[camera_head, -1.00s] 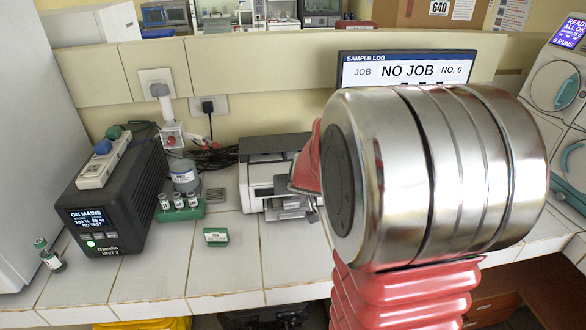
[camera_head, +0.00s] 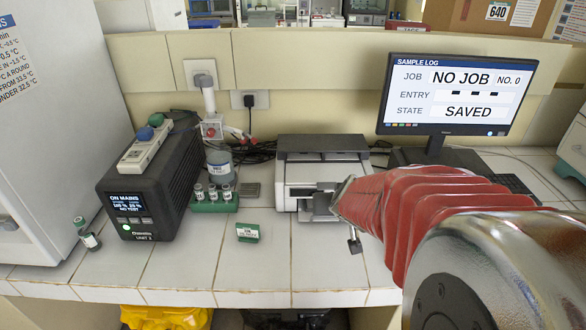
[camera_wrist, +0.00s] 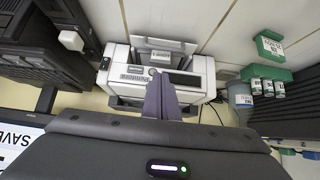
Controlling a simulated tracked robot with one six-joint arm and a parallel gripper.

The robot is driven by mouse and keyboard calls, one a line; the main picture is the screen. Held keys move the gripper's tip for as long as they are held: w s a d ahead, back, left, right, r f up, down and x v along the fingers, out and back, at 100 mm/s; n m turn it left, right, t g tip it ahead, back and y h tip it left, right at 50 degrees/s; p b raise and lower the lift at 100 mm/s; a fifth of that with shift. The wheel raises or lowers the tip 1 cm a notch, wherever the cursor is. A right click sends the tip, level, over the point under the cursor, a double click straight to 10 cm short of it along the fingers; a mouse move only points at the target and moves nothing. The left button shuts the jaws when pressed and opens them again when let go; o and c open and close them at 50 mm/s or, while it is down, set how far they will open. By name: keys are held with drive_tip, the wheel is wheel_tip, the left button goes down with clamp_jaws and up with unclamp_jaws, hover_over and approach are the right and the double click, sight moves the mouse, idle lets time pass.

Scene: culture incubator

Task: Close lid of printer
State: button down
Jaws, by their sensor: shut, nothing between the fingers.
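The white and grey printer (camera_head: 300,176) stands on the tiled bench against the back wall, with its output tray at the front. Its dark lid (camera_head: 322,143) shows as a panel along the top rear and looks raised; its exact angle is unclear. The printer also shows upside down in the wrist view (camera_wrist: 130,73), with its lid mostly hidden behind my fingers. My gripper (camera_wrist: 158,78) is shut and empty, its fingers overlapping the printer's middle. In the head view my red-sleeved arm reaches in from the right and ends beside the printer's front right; contact cannot be told.
Left of the printer stand a green vial rack (camera_head: 214,203), a small green box (camera_head: 247,232) and a black power unit (camera_head: 150,190). A monitor (camera_head: 455,95) and keyboard (camera_head: 505,184) are to the right. Bare tiles lie in front of the printer.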

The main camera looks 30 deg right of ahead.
drive_tip(key=shift+s+a+f, duration=0.25)
drive_tip(key=shift+s+a, duration=0.05)
drive_tip(key=shift+s, duration=0.25)
drive_tip(key=shift+s+a+f, duration=0.2)
drive_tip(key=shift+s+a, duration=0.1)
drive_tip(key=shift+s, duration=0.25)
drive_tip(key=s+a+g+y, duration=0.3)
drive_tip(key=s+a+y, duration=0.15)
drive_tip(key=a, duration=0.75)
drive_tip(key=s+a+r+n, duration=0.5)
drive_tip(key=s+a+r, duration=0.2)
drive_tip(key=a, duration=0.3)
drive_tip(key=shift+s+r+n, duration=0.15)
drive_tip(key=shift+r+n, duration=0.15)
drive_tip(key=shift+r, duration=0.4)
drive_tip(key=shift+s, duration=0.1)
